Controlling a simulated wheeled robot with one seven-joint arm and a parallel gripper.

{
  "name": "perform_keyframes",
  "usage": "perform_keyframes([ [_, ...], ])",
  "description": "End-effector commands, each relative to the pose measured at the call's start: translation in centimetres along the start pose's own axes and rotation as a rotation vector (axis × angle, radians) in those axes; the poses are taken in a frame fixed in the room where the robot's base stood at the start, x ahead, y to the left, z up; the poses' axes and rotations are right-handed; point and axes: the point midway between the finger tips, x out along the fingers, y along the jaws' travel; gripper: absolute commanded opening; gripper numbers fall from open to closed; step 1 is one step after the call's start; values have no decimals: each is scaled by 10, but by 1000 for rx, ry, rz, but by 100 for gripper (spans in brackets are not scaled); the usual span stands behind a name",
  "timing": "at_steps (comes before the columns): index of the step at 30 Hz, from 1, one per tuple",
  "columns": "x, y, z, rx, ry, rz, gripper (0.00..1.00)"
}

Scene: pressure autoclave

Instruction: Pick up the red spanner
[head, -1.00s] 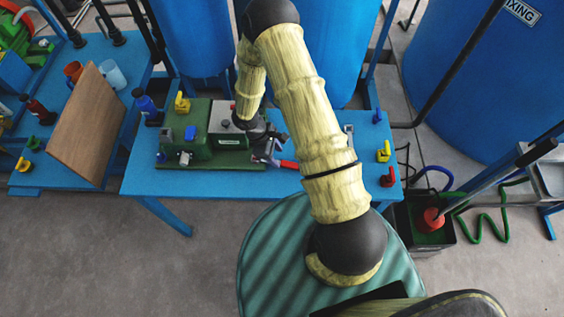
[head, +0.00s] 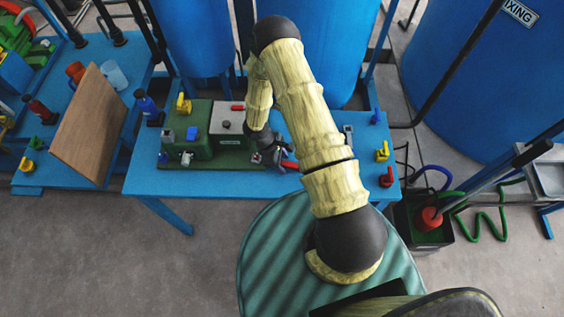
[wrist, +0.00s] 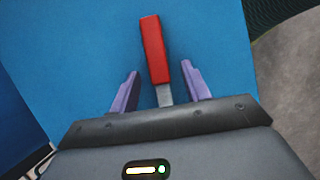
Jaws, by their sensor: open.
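The red spanner (wrist: 153,52) lies on the blue table (head: 223,185); its red handle points away from my gripper in the wrist view, and its grey metal end runs back between the fingers. In the head view the red handle (head: 290,165) shows beside my arm. My gripper (wrist: 158,88) is open, with one purple finger on each side of the spanner and a gap on both sides. In the head view the gripper (head: 278,163) is low over the table, right of the green machine; it is small and partly hidden there.
A green and grey machine (head: 200,150) stands on the table, left of my gripper. Yellow (head: 382,152) and red (head: 386,177) valve-like parts are at the table's right end. Blue tanks (head: 310,75) stand behind. The table's front strip is clear.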

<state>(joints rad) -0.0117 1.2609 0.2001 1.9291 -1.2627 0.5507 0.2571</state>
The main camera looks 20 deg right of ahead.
Motion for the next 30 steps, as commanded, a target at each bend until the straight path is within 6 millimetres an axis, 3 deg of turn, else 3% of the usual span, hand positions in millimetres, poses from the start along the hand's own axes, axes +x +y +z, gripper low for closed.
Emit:
perform_keyframes([
  [13,0,0,0,0,0,0,47],
  [20,0,0,0,0,0,0,2],
  [30,-2,0,1,0,0,1,0],
])
